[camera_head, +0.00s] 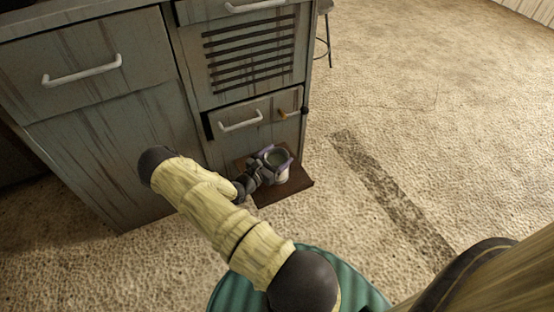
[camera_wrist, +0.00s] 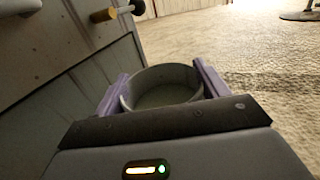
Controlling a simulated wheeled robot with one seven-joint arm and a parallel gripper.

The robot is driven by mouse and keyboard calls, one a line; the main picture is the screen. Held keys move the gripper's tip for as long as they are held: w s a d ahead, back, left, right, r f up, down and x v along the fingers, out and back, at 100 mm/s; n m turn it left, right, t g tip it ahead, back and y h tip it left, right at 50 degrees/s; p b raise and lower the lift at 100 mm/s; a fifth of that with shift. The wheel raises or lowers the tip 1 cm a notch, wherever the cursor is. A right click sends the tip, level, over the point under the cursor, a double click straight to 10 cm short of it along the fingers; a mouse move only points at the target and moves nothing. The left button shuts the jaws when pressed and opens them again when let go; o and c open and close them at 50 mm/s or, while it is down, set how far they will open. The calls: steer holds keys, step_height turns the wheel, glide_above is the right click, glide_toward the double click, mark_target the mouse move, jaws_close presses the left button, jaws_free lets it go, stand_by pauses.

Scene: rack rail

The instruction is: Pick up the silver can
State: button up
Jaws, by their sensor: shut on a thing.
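The silver can (camera_head: 281,175) stands upright over a small brown board at the foot of the cabinet, open end up. My gripper (camera_head: 277,160) is shut on it, with one purple finger on each side. In the wrist view the can's round rim and hollow inside (camera_wrist: 165,88) show between the two purple fingers of my gripper (camera_wrist: 163,92). The can's lower part is hidden there by the gripper body. I cannot tell whether the can's base touches the board.
The brown board (camera_head: 291,191) juts out low from the grey wooden cabinet (camera_head: 100,135). The cabinet has drawers with white handles, and a small orange-tipped knob (camera_head: 284,114) sticks out above the can. A stool (camera_head: 325,30) stands behind. The carpet to the right is clear.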

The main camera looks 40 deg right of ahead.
step_height(320, 180, up, 8)
steer(key=p, duration=0.3)
steer(key=shift+p, duration=0.35)
